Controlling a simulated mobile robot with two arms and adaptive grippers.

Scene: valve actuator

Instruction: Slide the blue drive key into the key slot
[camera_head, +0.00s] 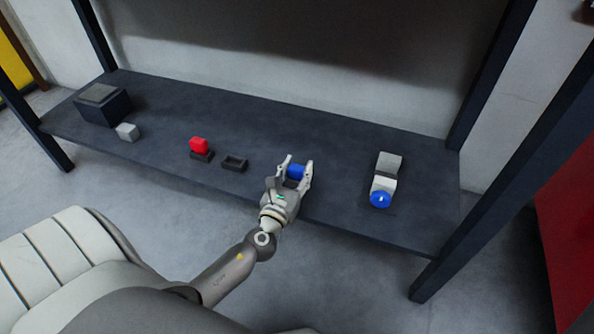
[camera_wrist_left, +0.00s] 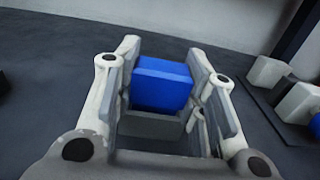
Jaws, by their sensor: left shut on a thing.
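The blue drive key (camera_head: 296,171) is a blue block between the two fingers of my left gripper (camera_head: 295,167), which is shut on it. In the left wrist view the blue key (camera_wrist_left: 161,83) sits between the finger pads, with a dark grey holder (camera_wrist_left: 150,125) just below it. I cannot tell whether the key still rests in that holder. To the right stands a grey and white valve unit (camera_head: 385,178) with a blue round face (camera_head: 380,199) marked by a small white spot. The key slot cannot be made out clearly. My right gripper is out of view.
On the dark shelf (camera_head: 330,150) to the left of my gripper are an empty dark holder (camera_head: 234,164) and a red block (camera_head: 199,144) in a similar holder. A light grey cube (camera_head: 127,132) and a dark box (camera_head: 103,104) stand farther left. The shelf between gripper and valve unit is clear.

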